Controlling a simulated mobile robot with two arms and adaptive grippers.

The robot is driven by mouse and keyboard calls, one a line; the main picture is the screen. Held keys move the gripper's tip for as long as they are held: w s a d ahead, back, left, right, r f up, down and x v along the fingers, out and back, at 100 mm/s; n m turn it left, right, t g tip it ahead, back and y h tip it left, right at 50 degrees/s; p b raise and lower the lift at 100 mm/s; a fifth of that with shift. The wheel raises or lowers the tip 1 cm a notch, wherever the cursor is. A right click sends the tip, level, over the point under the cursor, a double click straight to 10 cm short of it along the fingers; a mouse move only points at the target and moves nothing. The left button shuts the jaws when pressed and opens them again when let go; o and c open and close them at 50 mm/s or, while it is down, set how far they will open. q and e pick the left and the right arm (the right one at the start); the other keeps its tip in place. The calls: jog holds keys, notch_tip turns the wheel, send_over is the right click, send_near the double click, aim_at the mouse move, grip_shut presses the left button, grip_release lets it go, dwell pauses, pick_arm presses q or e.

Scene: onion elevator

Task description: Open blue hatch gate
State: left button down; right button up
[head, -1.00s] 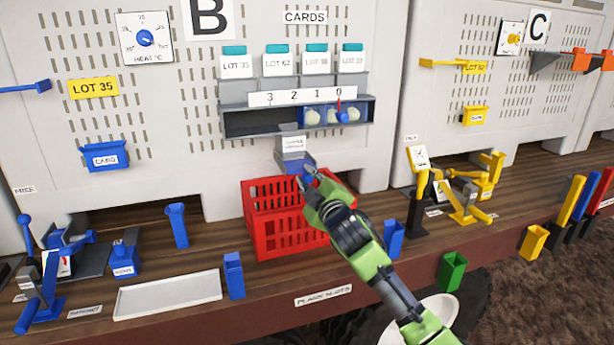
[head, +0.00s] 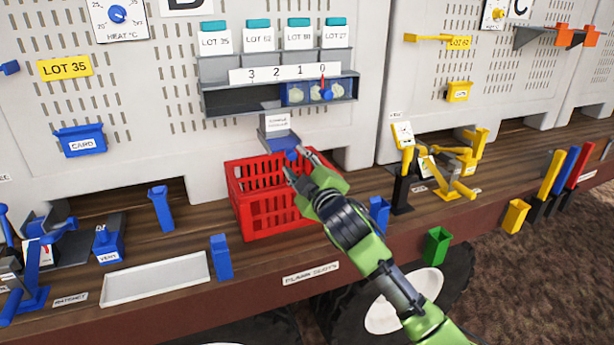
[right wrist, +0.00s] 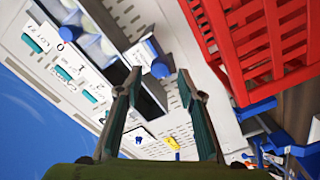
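A small grey chute with a white label sticks out of the panel above a red crate. Its front is the blue hatch gate (head: 278,139), with a round blue knob (head: 291,154). My right gripper (head: 299,164) is just in front of the gate, above the crate. In the right wrist view it is open (right wrist: 159,78), and the blue knob (right wrist: 160,68) shows in the gap between the fingertips. I cannot tell whether the fingers touch it. The gate appears shut. My left gripper is not in view.
The red crate (head: 245,214) stands on the wooden ledge under the chute. A shelf (head: 240,103) with a 3-2-1-0 scale and a blue slider is above. A white tray (head: 155,279) and blue holders are to the left, yellow levers (head: 455,180) to the right.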

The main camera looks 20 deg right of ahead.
jog(key=s, duration=0.7)
jog(key=shift+s, duration=0.2)
jog(key=shift+d, duration=0.1)
